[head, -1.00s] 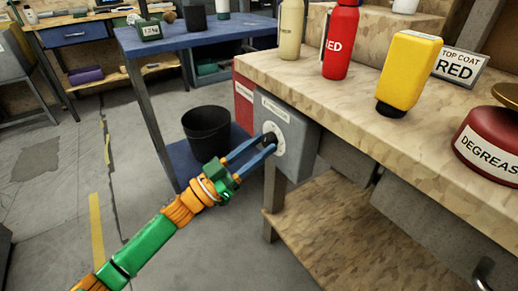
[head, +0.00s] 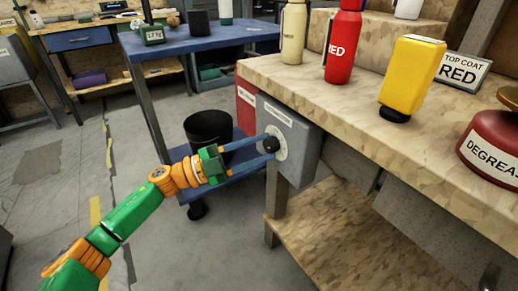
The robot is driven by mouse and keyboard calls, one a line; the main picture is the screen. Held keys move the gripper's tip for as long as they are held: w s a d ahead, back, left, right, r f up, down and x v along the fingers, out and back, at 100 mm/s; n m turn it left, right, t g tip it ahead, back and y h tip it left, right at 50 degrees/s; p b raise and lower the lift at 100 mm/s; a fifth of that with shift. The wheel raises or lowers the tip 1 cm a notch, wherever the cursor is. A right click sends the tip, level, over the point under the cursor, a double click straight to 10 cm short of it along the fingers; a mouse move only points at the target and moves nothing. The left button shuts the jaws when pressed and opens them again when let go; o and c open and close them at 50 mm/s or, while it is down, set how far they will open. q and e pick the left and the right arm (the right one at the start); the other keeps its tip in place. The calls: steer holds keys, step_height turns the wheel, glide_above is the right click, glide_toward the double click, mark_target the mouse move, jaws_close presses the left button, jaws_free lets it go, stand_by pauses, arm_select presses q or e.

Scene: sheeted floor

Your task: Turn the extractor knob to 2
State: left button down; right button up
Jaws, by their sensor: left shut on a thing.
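The extractor box (head: 302,150) is a grey unit fixed to the front end of the workbench, with a white label on top of its face. Its black knob (head: 271,145) sits in a pale round dial (head: 281,148). The dial numbers are too small to read. My left gripper (head: 268,148) reaches in from the left with its two blue fingers, one above the other, shut on the knob. The fingers and knob hide part of the dial. My right gripper is not in view.
The wooden workbench (head: 345,88) carries a red bottle (head: 343,47), a cream bottle (head: 293,33), a yellow container (head: 411,75) and a red degreaser can (head: 494,150). A black bin (head: 208,130) stands on the blue cart's lower shelf (head: 235,165).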

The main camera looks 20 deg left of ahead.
arm_select(q)
steer(key=shift+r+m+g, duration=0.1)
steer(key=shift+m+g, duration=0.2)
steer(key=shift+m, duration=1)
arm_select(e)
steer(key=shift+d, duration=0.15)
arm_select(q)
steer(key=shift+g, duration=0.3)
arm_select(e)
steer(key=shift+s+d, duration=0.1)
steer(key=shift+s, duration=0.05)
arm_select(q)
steer(key=c, duration=0.6)
jaws_free()
steer(key=shift+c, duration=0.2)
steer(key=shift+o, duration=0.9)
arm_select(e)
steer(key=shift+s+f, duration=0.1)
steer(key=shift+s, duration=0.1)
arm_select(q)
steer(key=shift+a, duration=0.1)
